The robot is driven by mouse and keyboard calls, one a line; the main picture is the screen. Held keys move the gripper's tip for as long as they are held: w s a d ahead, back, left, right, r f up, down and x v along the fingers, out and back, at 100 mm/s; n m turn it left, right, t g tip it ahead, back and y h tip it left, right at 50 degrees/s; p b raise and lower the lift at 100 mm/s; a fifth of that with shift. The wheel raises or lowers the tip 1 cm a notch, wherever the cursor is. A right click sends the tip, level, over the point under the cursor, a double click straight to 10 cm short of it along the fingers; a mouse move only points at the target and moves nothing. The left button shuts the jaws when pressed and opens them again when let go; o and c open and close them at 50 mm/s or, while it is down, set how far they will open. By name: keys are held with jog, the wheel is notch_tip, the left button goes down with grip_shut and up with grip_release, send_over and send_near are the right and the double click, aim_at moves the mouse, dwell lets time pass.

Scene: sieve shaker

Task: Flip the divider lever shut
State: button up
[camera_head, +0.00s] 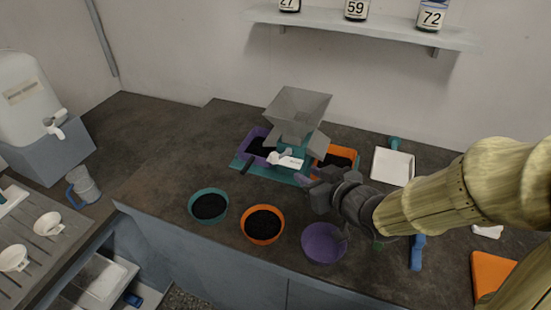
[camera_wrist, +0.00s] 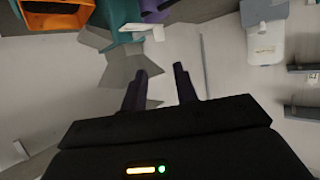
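The grey funnel-shaped hopper (camera_head: 300,103) of the sieve shaker stands on the counter, above a purple bin (camera_head: 248,143) and an orange bin (camera_head: 321,154) with dark material, on a teal base (camera_head: 300,178). A small white piece (camera_head: 285,160) sits low at its front; I cannot tell whether it is the divider lever, or the lever's position. My gripper (camera_head: 315,187) is just right of and in front of the base. In the wrist view its two dark fingers (camera_wrist: 164,78) are apart with nothing seen between them. The grey hopper (camera_wrist: 118,70) appears there upside down, beyond the fingers.
Teal (camera_head: 208,206), orange (camera_head: 262,226) and purple (camera_head: 323,243) bowls stand along the counter's front. A white tray (camera_head: 393,166) lies to the right. A shelf (camera_head: 370,27) with numbered bottles is behind.

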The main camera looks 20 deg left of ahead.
aim_at(277, 157)
jog(key=shift+a, duration=0.1)
jog(key=p+x, duration=0.3)
jog(key=x, duration=1.4)
jog(key=shift+w+f, duration=0.2)
jog(key=shift+c, duration=0.2)
grip_shut()
